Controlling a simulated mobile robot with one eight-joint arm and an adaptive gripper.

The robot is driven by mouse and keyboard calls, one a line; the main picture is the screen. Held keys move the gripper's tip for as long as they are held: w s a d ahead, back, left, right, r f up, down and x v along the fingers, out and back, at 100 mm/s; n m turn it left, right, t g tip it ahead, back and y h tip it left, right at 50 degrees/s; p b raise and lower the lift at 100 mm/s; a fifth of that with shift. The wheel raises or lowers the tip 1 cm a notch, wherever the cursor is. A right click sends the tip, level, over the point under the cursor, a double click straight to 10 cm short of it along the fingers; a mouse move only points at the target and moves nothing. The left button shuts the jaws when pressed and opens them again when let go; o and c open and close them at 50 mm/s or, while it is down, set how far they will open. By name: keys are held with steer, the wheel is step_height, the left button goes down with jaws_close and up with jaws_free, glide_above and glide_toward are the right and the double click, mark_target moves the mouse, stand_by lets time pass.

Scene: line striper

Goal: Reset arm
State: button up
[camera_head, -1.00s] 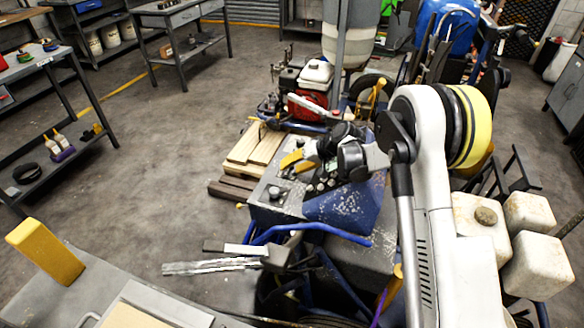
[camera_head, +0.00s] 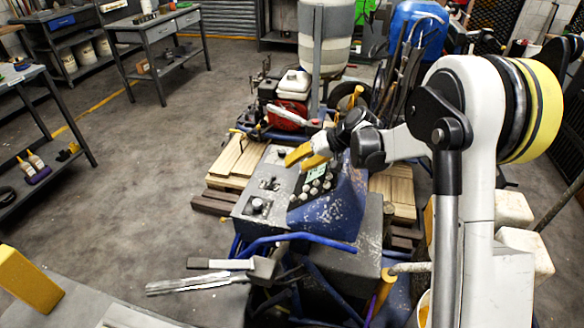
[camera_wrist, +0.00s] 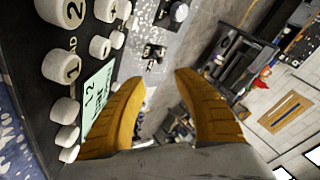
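My gripper (camera_head: 298,157) has yellow fingers and hangs over the control panel of the line striper (camera_head: 333,208) in the head view. In the wrist view the two fingers of my gripper (camera_wrist: 162,88) stand apart with nothing between them. Several white round knobs (camera_wrist: 61,67) and a small pale green display (camera_wrist: 97,103) on the black panel sit close beside the left finger. I cannot tell whether that finger touches the panel. My white arm (camera_head: 478,190) reaches in from the right in the head view.
A red and white engine (camera_head: 292,95) and a pale tank (camera_head: 325,35) stand behind the panel. Wooden pallets (camera_head: 232,158) lie beneath the machine. A workbench (camera_head: 160,32) stands at the back left. The floor (camera_head: 135,165) at left is open. White containers (camera_head: 527,245) are partly hidden behind my arm.

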stand_by(0.3)
steer(key=s+d+r+m+t+h, duration=0.1)
steer(key=s+d+r+h, duration=0.3)
steer(key=s+r, duration=0.9)
steer(key=s+d+t+h, duration=0.1)
steer(key=s+d, duration=0.2)
steer(key=s, duration=0.7)
steer(key=s+d+f+m+t+h, duration=0.1)
steer(key=s+d, duration=0.3)
steer(key=s, duration=0.7)
steer(key=shift+f+h, duration=0.15)
steer(key=shift+h, duration=0.65)
steer(key=shift+s, duration=0.15)
